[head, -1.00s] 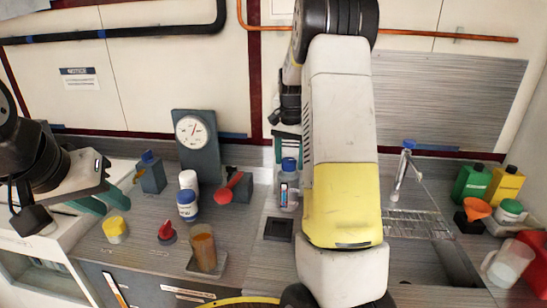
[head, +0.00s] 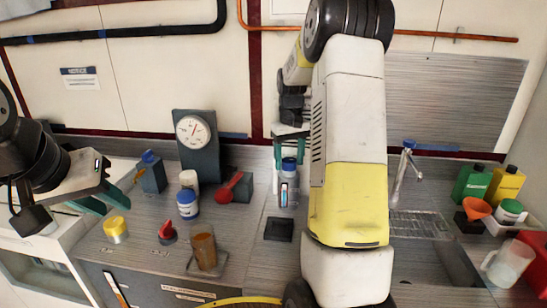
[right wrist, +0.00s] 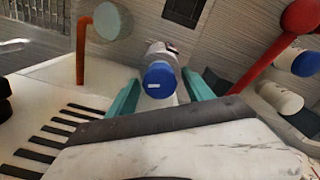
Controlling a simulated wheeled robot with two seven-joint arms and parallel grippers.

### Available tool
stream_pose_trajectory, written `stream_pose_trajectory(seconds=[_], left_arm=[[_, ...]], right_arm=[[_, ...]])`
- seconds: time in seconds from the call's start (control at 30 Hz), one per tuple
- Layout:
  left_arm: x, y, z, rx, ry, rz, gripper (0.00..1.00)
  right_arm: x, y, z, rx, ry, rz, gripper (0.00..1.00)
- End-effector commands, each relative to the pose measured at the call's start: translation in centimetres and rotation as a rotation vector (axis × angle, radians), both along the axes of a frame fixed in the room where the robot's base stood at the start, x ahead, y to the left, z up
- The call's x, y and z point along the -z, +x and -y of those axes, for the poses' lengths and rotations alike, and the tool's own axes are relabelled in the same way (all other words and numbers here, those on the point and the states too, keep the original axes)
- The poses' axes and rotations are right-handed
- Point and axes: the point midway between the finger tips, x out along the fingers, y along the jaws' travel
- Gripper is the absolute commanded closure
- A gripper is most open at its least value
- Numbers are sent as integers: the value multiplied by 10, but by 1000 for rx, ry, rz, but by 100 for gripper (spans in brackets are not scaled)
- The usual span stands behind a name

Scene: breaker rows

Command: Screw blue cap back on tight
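A clear bottle (head: 288,190) with a blue cap (head: 289,163) on top stands upright on the counter in the middle of the head view. My right gripper (head: 291,142) is just above the cap, its fingers pointing down and partly hidden by my arm. In the right wrist view the blue cap (right wrist: 160,78), with a white mark, lies between the two teal fingers, with a gap at each side. That gripper is open and empty. I cannot tell how tightly the cap sits. My left gripper (head: 108,196) is open and empty over the left counter.
A white jar with a blue lid (head: 187,204), a red-handled part (head: 232,186), a gauge stand (head: 196,145) and an amber beaker (head: 204,250) stand left of the bottle. A dark square pad (head: 279,229) lies in front. A faucet (head: 405,170) stands to the right.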

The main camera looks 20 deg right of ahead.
Motion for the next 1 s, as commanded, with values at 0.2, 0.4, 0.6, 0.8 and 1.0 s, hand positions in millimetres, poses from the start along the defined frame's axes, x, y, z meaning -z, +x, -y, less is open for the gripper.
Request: stream_pose_trajectory(seconds=[0.2,0.4,0.6,0.8,1.0], left_arm=[[0,0,0,0,0,0,70],[0,0,0,0,0,0,70],[0,0,0,0,0,0,70],[0,0,0,0,0,0,70],[0,0,0,0,0,0,70]], right_arm=[[0,0,0,1,0,0,81],[0,0,-1,59,0,0,93],[0,0,-1,247,0,-1,93],[0,0,-1,258,1,-1,93],[0,0,0,257,0,-1,32]])
